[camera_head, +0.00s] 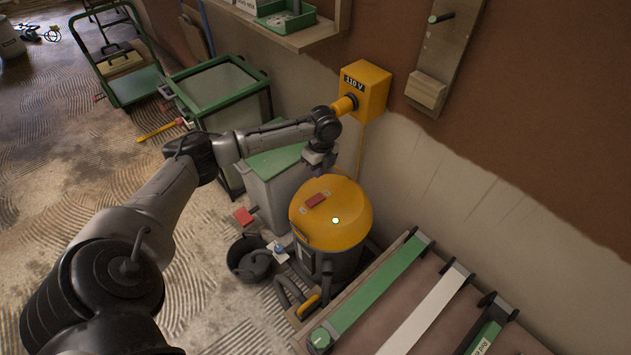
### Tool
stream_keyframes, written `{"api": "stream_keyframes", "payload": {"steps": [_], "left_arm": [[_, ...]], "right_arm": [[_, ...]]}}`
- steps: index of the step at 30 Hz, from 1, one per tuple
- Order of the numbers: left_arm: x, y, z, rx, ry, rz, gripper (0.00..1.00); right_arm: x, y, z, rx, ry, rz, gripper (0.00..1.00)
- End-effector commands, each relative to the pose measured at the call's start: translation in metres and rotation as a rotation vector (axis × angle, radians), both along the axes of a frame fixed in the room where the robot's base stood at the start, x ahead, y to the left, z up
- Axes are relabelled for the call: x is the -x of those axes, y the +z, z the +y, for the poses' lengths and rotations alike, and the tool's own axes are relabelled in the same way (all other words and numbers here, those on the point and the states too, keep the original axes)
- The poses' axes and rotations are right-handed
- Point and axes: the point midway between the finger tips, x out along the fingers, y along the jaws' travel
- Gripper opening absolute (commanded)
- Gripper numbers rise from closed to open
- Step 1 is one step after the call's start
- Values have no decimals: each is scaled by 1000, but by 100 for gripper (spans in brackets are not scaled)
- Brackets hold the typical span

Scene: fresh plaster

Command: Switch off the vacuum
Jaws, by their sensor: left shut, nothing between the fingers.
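The vacuum (345,228) stands against the wall, with a yellow domed lid on a dark drum. A red switch (315,200) sits in a small recess on the left of its lid. My left gripper (321,172) is small in view, shut and empty, pointing down just above the back of the lid. It appears apart from the red switch; exact height is hard to tell. My right gripper is not in view.
A yellow 110 V box (368,88) with a plug is on the wall behind my wrist. A grey bin with a green lid (278,185) stands behind the vacuum. A black bucket (248,260) is at its left. A rack with coloured strips (410,310) is at right front.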

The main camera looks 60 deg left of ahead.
Motion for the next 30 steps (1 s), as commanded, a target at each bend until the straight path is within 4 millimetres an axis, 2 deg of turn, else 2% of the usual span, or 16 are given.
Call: {"api": "stream_keyframes", "payload": {"steps": [9, 16, 22, 30], "left_arm": [[9, -62, -2, 1, -1, 4, 0], [14, -99, -3, 0, 0, 3, 0], [17, -119, -3, 0, 0, 3, 0], [18, -128, -3, -1, -1, 1, 0]], "right_arm": [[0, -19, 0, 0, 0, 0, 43], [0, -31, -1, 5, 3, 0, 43], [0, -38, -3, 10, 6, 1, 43], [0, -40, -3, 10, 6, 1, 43]]}}
